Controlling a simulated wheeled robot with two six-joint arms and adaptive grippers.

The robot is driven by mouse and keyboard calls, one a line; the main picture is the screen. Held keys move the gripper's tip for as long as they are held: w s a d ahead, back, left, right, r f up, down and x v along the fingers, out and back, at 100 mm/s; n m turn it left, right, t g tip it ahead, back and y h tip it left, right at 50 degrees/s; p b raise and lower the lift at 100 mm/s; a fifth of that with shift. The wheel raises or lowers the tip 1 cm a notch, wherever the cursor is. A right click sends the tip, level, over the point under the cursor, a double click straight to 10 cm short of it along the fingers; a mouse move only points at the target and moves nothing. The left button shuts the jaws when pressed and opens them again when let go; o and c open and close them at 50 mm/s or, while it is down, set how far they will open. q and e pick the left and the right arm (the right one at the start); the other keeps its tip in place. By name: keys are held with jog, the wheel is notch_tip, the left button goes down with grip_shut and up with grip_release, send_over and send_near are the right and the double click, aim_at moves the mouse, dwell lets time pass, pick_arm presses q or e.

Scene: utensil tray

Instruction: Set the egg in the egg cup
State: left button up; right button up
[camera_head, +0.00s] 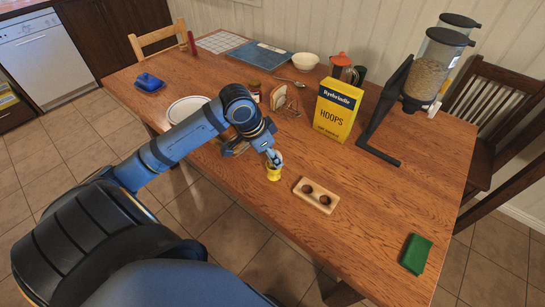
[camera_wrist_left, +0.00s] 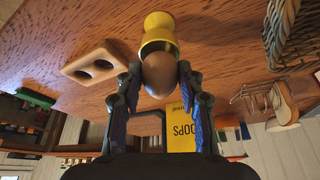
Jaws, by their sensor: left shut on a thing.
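The brown egg (camera_wrist_left: 159,74) is between the fingers of my left gripper (camera_wrist_left: 158,82), which is shut on it. The yellow egg cup (camera_wrist_left: 158,32) is directly beyond the egg, and its rim overlaps the egg's end in the left wrist view. I cannot tell whether the egg rests in the cup or hangs just over it. In the head view the egg cup (camera_head: 274,174) stands upright on the table under my left gripper (camera_head: 273,161), which mostly hides the egg. My right gripper is not in view.
A wooden holder with two dark hollows (camera_head: 318,205) lies right of the cup. A yellow cereal box (camera_head: 337,110), toast rack (camera_head: 285,100) and cereal dispenser (camera_head: 430,70) stand farther back. A white plate (camera_head: 186,108) lies behind my left arm. A green sponge (camera_head: 416,254) lies front right.

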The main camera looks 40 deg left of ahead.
pick_arm(q)
jog(key=shift+f, duration=0.55)
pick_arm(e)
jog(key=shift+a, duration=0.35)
pick_arm(q)
jog(key=o, duration=0.8)
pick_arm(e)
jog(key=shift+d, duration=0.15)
pick_arm(q)
jog(key=shift+r, duration=0.25)
jog(key=p+v, duration=0.2)
jog(key=v, duration=0.2)
jog(key=shift+r, duration=0.25)
jog(key=p+v, duration=0.8)
jog(key=p, duration=0.8)
jog(key=shift+r, duration=0.15)
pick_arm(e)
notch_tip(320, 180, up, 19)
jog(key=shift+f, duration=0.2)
